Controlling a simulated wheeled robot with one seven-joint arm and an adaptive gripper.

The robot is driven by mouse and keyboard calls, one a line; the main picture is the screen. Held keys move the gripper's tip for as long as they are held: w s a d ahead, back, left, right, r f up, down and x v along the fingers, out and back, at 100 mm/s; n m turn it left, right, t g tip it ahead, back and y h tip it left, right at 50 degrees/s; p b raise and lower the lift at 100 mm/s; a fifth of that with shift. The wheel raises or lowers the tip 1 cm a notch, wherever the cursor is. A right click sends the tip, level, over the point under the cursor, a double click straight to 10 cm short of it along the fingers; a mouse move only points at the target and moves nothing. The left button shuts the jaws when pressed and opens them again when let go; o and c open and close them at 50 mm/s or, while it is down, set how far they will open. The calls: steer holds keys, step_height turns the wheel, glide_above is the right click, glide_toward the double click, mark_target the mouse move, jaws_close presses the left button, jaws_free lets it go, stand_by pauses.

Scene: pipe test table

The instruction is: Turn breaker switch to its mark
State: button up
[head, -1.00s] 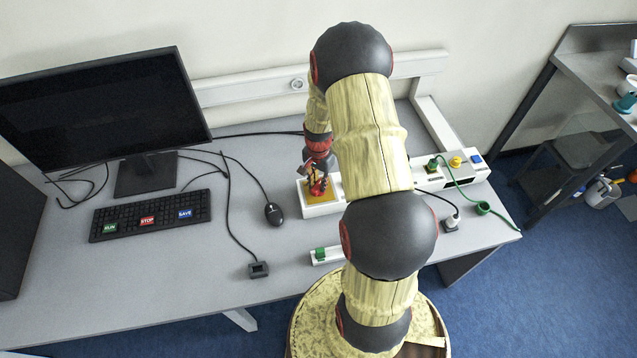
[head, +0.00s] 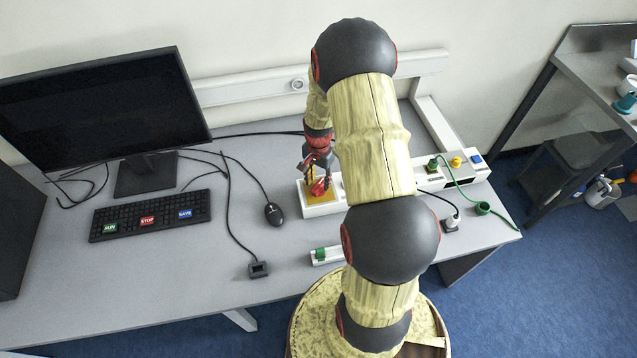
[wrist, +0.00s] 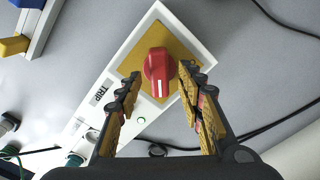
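The breaker switch is a red knob (wrist: 160,72) with a white pointer line, on a yellow square plate (wrist: 182,48) set in a white panel (wrist: 123,70). In the wrist view the pointer line faces the bottom of the picture, towards my wrist. A label reading TRIP (wrist: 101,92) sits left of the plate. My gripper (wrist: 159,76) is open, with one fingertip on each side of the knob and narrow gaps showing.
A keyboard (head: 150,214), mouse (head: 273,214) and monitor (head: 95,105) stand to the left. A small green-switch box (head: 328,256) lies in front of the panel. Cables cross the table.

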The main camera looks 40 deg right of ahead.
mark_target(319, 185)
step_height(319, 185, up, 10)
steer(key=shift+r, duration=0.15)
stand_by(0.7)
steer(key=s+a+r+n+t, duration=0.2)
steer(key=s+a+r+n, duration=0.3)
steer(key=a+r, duration=0.3)
steer(key=s+a+r+n+t+b, duration=0.1)
steer(key=s+a+r+n, duration=0.3)
steer(key=a+r, duration=0.5)
steer(key=s+a+r+n+t, duration=0.2)
steer(key=s+a+r+n, duration=0.3)
steer(key=a+r, duration=0.3)
steer(key=shift+s+a+r+n+t, duration=0.35)
steer(key=shift+a+n, duration=0.35)
steer(key=shift+a, duration=0.35)
